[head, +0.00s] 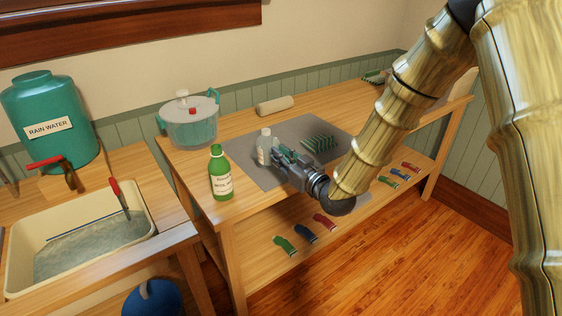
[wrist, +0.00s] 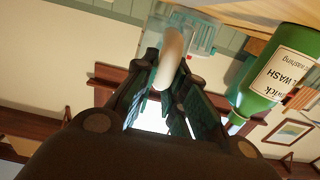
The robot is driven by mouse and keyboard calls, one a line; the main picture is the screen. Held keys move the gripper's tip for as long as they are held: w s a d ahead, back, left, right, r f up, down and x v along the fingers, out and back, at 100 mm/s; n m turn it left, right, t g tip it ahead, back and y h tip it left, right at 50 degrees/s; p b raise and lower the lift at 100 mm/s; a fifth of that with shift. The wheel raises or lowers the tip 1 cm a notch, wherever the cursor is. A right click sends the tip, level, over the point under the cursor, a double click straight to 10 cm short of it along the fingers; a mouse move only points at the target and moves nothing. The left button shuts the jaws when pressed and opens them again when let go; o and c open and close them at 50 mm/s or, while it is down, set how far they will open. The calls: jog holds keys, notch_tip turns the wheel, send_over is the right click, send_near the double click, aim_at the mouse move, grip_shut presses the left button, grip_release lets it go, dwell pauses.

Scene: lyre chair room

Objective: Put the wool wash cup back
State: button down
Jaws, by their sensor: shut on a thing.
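My gripper is shut on the cup. In the wrist view the fingers (wrist: 165,98) close around a pale, curved part of the cup (wrist: 171,58). I cannot tell from these views whether the cup's base touches the mat. The green wool wash bottle (head: 220,175) stands upright on the table, left of the gripper; it also shows at the right of the wrist view (wrist: 279,77).
A lidded glass pot (head: 190,124) and a pale roll (head: 275,105) stand behind. A basin (head: 95,235) and a rain water tank (head: 48,110) are at the left. Rolled coloured items (head: 305,233) lie on the lower shelf.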

jog(key=shift+w+a+f, duration=0.1)
jog(key=shift+w+a, duration=0.1)
jog(key=shift+w, duration=1)
jog(key=shift+w+f, duration=0.1)
jog(key=shift+f, duration=1.65)
jog(key=shift+f, duration=0.15)
jog(key=c, duration=1.5)
grip_release()
jog(key=shift+o, duration=0.2)
jog(key=shift+r, duration=0.2)
jog(key=shift+s+d+f, duration=0.1)
jog(key=shift+s+d, duration=0.1)
jog(key=shift+s, duration=0.05)
jog(key=v, duration=1.1)
